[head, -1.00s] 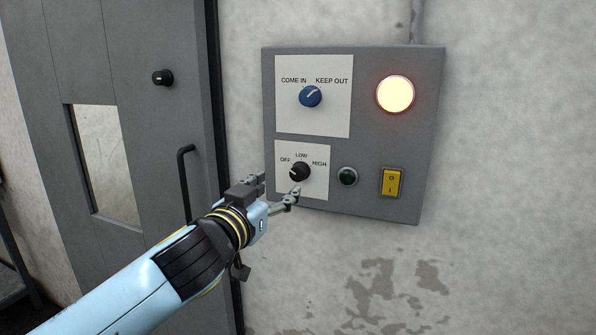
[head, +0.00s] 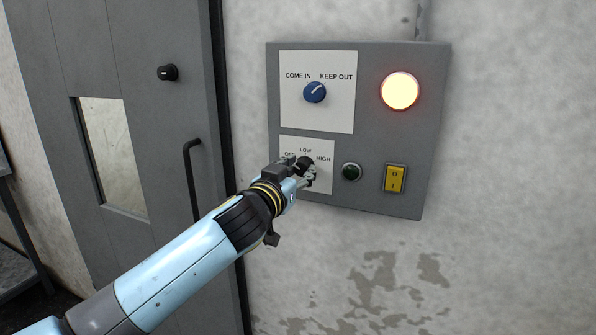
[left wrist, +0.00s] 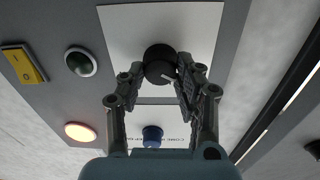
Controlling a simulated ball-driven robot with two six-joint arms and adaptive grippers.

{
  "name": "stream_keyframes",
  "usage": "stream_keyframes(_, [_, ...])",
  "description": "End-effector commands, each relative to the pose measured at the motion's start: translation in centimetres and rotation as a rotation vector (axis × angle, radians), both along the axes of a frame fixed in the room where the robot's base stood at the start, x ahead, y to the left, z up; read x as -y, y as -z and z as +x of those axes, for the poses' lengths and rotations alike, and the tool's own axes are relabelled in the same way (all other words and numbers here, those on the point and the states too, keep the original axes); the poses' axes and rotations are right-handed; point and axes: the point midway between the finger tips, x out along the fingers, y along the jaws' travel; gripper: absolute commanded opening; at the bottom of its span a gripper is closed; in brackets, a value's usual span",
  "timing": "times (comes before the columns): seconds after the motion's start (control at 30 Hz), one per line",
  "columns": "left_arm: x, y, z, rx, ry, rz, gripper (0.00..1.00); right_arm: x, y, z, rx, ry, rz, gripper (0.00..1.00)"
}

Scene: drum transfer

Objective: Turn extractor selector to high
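The extractor selector is a black knob (head: 305,163) on a white plate marked OFF, LOW and HIGH, low on the grey wall panel. My left gripper (head: 306,172) is at the knob and partly hides it and the OFF mark. In the left wrist view, the knob (left wrist: 160,62) sits between the two fingertips of my left gripper (left wrist: 161,70). The fingers are apart, one on each side, with what looks like a narrow gap. The knob's white pointer line shows towards the right finger, on the OFF side. My right gripper is not in view.
Above the selector is a blue COME IN / KEEP OUT knob (head: 314,92). To the right are a dark green button (head: 351,172), a yellow switch (head: 395,179) and a lit round lamp (head: 399,91). A grey door (head: 150,60) with a handle (head: 190,180) stands left.

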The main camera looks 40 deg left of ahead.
Motion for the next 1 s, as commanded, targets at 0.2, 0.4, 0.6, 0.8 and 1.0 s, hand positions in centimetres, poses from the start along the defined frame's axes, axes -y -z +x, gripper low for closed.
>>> stream_keyframes(0.2, [0.01,0.00,-0.02,0.000,0.000,0.000,0.02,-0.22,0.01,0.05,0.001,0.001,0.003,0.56])
stream_keyframes(0.4, [0.01,-0.01,-0.02,-0.002,0.001,0.009,0.01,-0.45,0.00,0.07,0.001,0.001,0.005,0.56])
stream_keyframes(0.6, [0.04,-0.04,-0.01,-0.017,0.001,0.070,0.01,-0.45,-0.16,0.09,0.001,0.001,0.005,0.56])
stream_keyframes(0.8, [0.07,-0.08,-0.01,-0.049,0.001,0.201,0.01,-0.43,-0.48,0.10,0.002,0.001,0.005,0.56])
stream_keyframes(1.0, [0.12,-0.13,0.00,-0.092,0.000,0.381,0.01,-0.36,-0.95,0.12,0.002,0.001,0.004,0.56])
